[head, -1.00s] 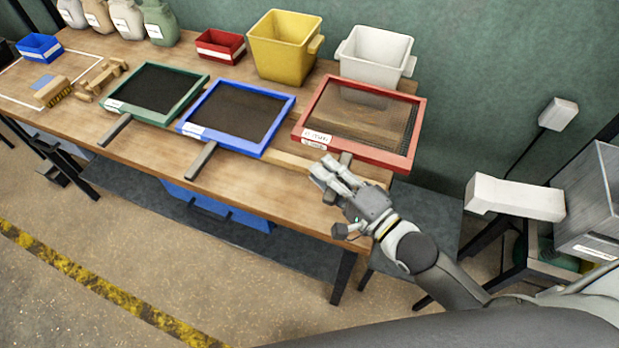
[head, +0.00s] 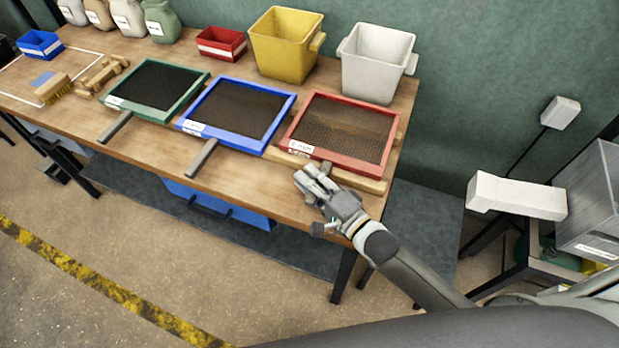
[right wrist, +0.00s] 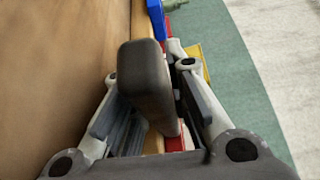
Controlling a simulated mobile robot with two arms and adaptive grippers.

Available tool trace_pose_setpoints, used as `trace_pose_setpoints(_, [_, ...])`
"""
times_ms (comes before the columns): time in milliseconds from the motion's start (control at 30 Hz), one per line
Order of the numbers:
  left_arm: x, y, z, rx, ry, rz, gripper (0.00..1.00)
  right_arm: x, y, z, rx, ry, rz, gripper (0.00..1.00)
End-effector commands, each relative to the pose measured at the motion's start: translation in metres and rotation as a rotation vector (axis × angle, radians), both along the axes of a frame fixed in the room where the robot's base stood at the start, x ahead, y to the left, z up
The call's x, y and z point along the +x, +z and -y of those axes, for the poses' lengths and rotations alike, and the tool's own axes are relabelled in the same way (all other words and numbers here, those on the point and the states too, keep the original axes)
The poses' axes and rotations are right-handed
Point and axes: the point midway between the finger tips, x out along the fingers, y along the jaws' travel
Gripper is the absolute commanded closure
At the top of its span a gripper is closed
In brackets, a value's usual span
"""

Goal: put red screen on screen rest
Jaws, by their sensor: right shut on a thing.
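The red screen (head: 295,137), a red-framed mesh with a white label, is at the right end of the table, roughly level. The wooden screen rest (head: 372,186) shows as a pale bar below its front edge. The screen is over the rest, very low; I cannot tell if they touch all along. My right gripper (head: 318,180) is at the screen's front edge, shut on its dark handle. The handle (right wrist: 145,85) fills the space between the fingers in the right wrist view. Most of the rest is hidden under the screen. My left gripper is not in view.
The blue screen (head: 262,148) lies just left of the red one, and the green screen (head: 180,118) further left. A white bin (head: 375,65), yellow bin (head: 283,45) and red tray (head: 221,44) stand behind. The table's front edge is near my right gripper.

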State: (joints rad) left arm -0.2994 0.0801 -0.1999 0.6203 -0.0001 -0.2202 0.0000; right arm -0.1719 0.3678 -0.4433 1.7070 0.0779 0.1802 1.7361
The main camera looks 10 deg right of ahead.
Motion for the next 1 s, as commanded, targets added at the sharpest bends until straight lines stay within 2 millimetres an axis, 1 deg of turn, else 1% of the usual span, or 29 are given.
trace_pose_setpoints(100, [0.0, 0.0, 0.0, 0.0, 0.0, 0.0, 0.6, 0.001, 0.003, 0.0, -0.001, 0.001, 0.007, 1.0])
trace_pose_setpoints(233, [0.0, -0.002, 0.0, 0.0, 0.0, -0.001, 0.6, 0.0, -0.001, 0.0, -0.001, 0.001, 0.006, 1.0])
trace_pose_setpoints(267, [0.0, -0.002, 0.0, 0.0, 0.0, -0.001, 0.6, 0.0, -0.002, 0.0, -0.001, 0.0, 0.0, 0.82])
trace_pose_setpoints(400, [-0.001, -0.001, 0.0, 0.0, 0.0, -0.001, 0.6, 0.0, -0.002, 0.0, -0.001, 0.0, 0.0, 0.64])
trace_pose_setpoints(667, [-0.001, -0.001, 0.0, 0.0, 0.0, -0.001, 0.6, 0.0, -0.002, 0.0, -0.001, 0.0, 0.0, 0.63])
trace_pose_setpoints(800, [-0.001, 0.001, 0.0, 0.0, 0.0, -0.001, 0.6, -0.001, 0.002, 0.001, -0.001, 0.0, 0.0, 0.63])
trace_pose_setpoints(867, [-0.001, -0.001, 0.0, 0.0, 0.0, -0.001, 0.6, -0.006, 0.0, 0.003, -0.001, 0.0, 0.0, 0.63])
trace_pose_setpoints(1000, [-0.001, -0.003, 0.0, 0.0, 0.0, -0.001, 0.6, -0.026, -0.001, 0.014, -0.002, 0.001, -0.002, 0.63])
